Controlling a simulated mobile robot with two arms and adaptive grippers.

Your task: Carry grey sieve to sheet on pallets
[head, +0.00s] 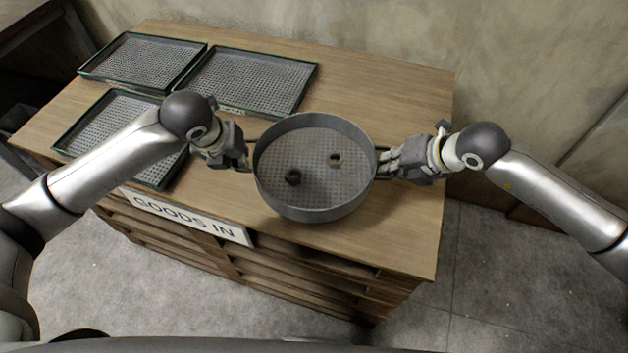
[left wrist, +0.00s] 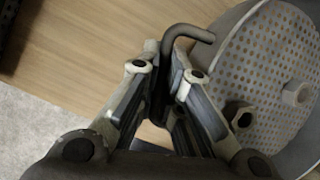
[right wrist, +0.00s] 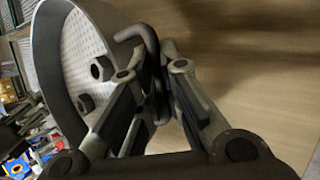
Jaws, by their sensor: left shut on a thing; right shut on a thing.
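The grey sieve (head: 316,200) is a round pan with a perforated floor and a handle on each side. Two nut-like pieces, one dark (head: 293,177) and one brownish (head: 335,159), lie inside it. My left gripper (head: 243,160) is shut on the sieve's left handle, a bent bar that shows in the left wrist view (left wrist: 190,32). My right gripper (head: 385,165) is shut on the right handle, which shows in the right wrist view (right wrist: 140,35). The sieve is over the front part of the wooden sheet (head: 400,110) on the pallets (head: 300,272); whether it touches the sheet I cannot tell.
Mesh trays with green rims stand on the sheet's left part: one at back left (head: 140,60), one behind the sieve (head: 245,80), one at front left (head: 80,122). A "GOODS IN" sign (head: 186,217) is on the front edge. The sheet's right side is bare. A wall (head: 400,30) stands behind.

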